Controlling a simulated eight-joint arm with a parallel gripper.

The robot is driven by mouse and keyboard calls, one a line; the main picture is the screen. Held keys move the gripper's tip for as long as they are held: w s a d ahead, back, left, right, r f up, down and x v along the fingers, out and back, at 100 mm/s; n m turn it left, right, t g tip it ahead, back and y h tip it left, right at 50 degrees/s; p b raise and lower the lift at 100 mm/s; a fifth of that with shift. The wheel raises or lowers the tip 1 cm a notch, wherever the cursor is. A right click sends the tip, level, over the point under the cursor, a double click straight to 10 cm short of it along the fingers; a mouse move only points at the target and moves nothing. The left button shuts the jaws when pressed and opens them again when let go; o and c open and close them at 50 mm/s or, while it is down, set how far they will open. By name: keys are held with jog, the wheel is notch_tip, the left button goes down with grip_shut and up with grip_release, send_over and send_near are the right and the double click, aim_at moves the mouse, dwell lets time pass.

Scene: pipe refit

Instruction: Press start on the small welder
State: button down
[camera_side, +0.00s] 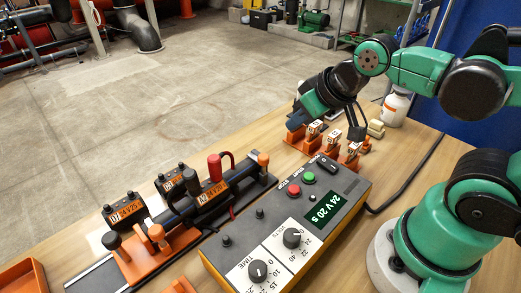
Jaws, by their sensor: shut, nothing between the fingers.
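The small welder (342,228) is a grey and yellow box at the front centre. Its display (319,213) reads "24 V 20 s". A green button (309,178) and a red button (293,189) sit side by side near its far end, with START and STOP lettering beside them. My gripper (357,132) is beyond the welder's far end, above the bench near the orange holders. It is shut and empty, apart from the green button. Its fingertips are small and dark here.
Orange holders with white-tagged pieces (331,141) stand beyond the welder. Left of it, a black pipe in clamps (185,205) carries an orange-labelled fitting. Two more labelled fittings (124,208) stand at the left. A white bottle (394,108) is at the back right.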

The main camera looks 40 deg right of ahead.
aim_at(314, 174)
jog(key=s+g+y, duration=0.2)
jog(key=s+n+g+y, duration=0.1)
jog(key=shift+d+f, duration=0.3)
jog(key=shift+d, duration=0.05)
jog(key=r+n+y, duration=0.1)
jog(key=s+r+n+y, duration=0.1)
jog(key=y, duration=0.1)
jog(key=s+a+r+n+y, duration=0.1)
jog(key=r+y, duration=0.1)
jog(key=shift+f, duration=4.45)
jog(key=shift+d+f, duration=0.1)
jog(key=shift+f, duration=0.05)
